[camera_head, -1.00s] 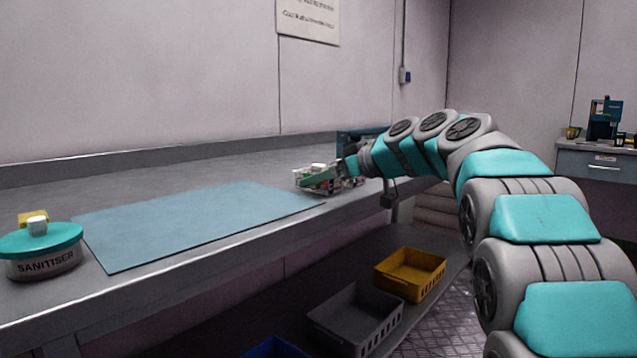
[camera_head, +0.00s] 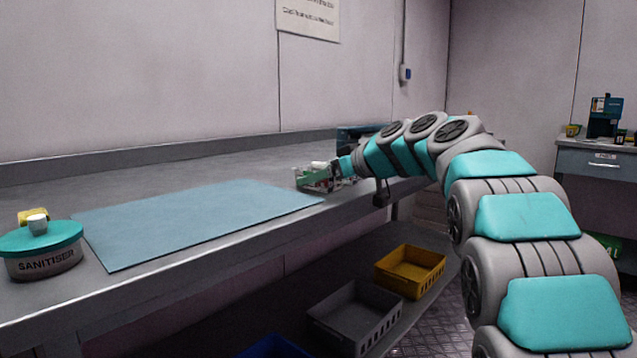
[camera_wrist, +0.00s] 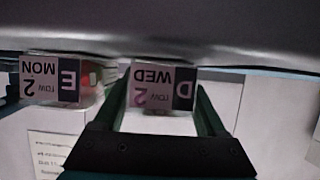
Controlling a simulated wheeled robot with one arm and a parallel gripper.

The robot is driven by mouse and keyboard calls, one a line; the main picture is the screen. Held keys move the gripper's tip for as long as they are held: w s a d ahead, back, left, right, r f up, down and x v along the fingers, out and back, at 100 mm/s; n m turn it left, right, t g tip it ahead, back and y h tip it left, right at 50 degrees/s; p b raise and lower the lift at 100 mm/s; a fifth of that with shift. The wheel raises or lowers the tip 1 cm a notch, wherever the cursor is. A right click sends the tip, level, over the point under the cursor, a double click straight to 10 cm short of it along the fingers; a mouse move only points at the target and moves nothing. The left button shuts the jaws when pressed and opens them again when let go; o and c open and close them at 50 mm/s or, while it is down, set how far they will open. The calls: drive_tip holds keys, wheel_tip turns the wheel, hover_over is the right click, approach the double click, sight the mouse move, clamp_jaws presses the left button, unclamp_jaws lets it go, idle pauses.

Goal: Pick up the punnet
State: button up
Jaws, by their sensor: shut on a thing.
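In the wrist view, a clear punnet with a label reading D, WED, LOW 2 (camera_wrist: 160,88) sits between the two dark green fingers of my gripper (camera_wrist: 165,98). The label appears upside down. The fingers are shut on this punnet, one along each side. A second clear punnet, labelled E, MON, LOW 2 (camera_wrist: 52,80), is just to the left, with something reddish inside. In the head view, my gripper (camera_head: 340,172) is at the small cluster of punnets (camera_head: 314,178) on the bench. I cannot tell whether the held punnet is clear of the bench.
A blue mat (camera_head: 200,222) lies on the grey bench (camera_head: 190,164), left of the punnets. A sanitiser tub (camera_head: 42,250) stands at the near left. Below, grey (camera_head: 355,318) and yellow (camera_head: 410,270) crates sit on a lower shelf. A side counter (camera_head: 600,165) stands at the right.

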drive_tip(key=shift+c, duration=0.5)
drive_tip(key=shift+r, duration=0.1)
